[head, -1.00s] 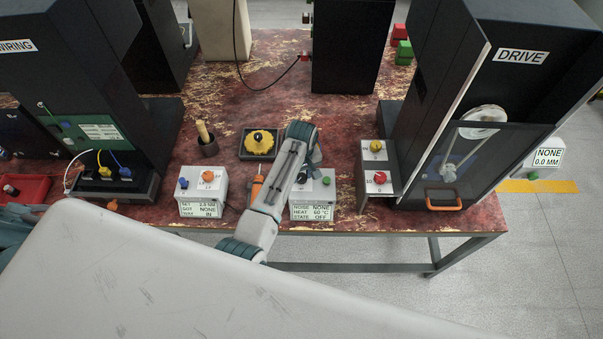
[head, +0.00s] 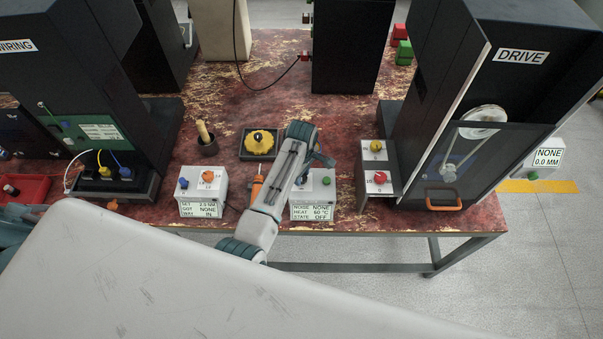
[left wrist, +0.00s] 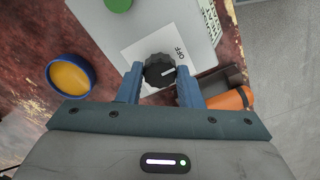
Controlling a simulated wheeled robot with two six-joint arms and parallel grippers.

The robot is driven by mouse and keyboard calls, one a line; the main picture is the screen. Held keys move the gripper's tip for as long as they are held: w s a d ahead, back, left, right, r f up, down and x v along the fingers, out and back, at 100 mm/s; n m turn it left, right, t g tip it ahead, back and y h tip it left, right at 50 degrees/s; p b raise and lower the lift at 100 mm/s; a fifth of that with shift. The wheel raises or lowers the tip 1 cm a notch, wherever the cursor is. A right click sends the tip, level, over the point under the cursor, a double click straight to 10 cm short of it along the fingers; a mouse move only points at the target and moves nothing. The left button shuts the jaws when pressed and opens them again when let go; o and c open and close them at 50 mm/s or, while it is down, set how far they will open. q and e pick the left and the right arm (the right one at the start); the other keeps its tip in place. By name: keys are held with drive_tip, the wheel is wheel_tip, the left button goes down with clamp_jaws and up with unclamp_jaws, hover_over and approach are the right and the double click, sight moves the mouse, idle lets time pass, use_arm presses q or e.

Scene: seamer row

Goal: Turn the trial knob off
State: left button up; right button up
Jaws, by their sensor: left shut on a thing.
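A black knob (left wrist: 158,71) with a white pointer line sits on a white plate on a light grey control box. The word OFF is printed beside it, and the line points right, roughly toward that side. My left gripper (left wrist: 160,82) is shut on the knob, one blue finger on each side. My right gripper is not in view.
An orange-handled tool (head: 256,186) lies left of the arm. A second control box (head: 204,188) stands further left. A yellow part sits in a dark tray (head: 245,151) behind. A stand with a red button (head: 379,178) and the DRIVE machine (head: 520,90) are right.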

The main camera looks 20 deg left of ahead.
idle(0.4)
use_arm(q)
drive_tip(key=o, duration=1)
drive_tip(key=shift+c, duration=0.2)
wheel_tip(320, 180, up, 11)
drive_tip(key=b, duration=0.3)
drive_tip(key=shift+f, duration=0.1)
